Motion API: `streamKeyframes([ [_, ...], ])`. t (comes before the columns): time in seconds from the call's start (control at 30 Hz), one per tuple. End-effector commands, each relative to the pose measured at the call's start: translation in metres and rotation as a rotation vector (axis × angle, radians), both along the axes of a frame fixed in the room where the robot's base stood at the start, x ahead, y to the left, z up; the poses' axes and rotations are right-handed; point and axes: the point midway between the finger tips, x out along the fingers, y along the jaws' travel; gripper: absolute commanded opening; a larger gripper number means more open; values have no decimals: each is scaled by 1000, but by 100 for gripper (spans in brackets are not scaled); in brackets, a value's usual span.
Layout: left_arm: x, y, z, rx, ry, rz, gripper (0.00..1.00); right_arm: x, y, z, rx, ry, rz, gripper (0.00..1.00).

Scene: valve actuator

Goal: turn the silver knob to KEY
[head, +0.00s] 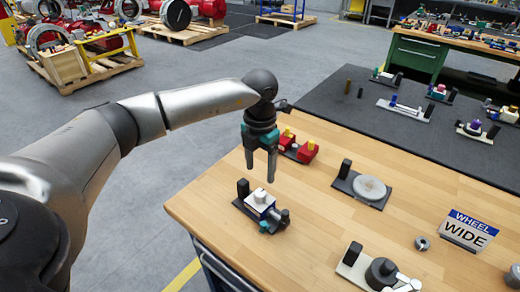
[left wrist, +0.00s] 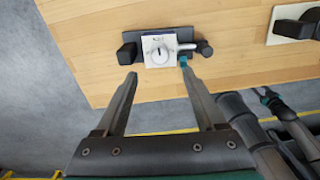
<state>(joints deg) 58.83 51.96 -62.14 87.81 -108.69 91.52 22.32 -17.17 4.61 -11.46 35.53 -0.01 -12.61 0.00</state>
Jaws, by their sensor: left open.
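The silver knob (left wrist: 157,52) is a round disc with a dark slot, on a white square plate (left wrist: 148,61) with small blurred lettering above the knob. In the head view the white and blue actuator (head: 262,205) sits on a dark base near the table's left edge, with a black block on one side and a grey cylinder with a teal part on the other. My left gripper (head: 262,172) is open and empty, fingers pointing down, above the actuator and apart from it. In the left wrist view its fingertips (left wrist: 157,76) sit apart, short of the knob plate. What seems my right gripper shows small at the lower right.
On the wooden table stand a red device (head: 298,149), a round grey disc on a base (head: 370,188), a grey-knobbed device (head: 380,270), a small nut (head: 422,243) and a "WHEEL WIDE" sign (head: 467,231). Bare wood surrounds the actuator.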

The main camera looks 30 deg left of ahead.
Motion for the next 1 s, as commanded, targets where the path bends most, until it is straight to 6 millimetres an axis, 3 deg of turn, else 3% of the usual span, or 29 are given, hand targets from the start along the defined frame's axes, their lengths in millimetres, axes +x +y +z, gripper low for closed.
streamKeyframes([
  [0.1, 1, 0, 26, 0, -4, 0, 72, 0, 0, -1, 0, 0, 0, 50],
  [0.33, 0, 0, 55, 0, -2, 0, 72, 0, 0, -2, 0, 0, 0, 50],
  [1.0, 0, -3, 59, -10, -1, -6, 72, 0, 0, -2, 0, 0, 0, 50],
])
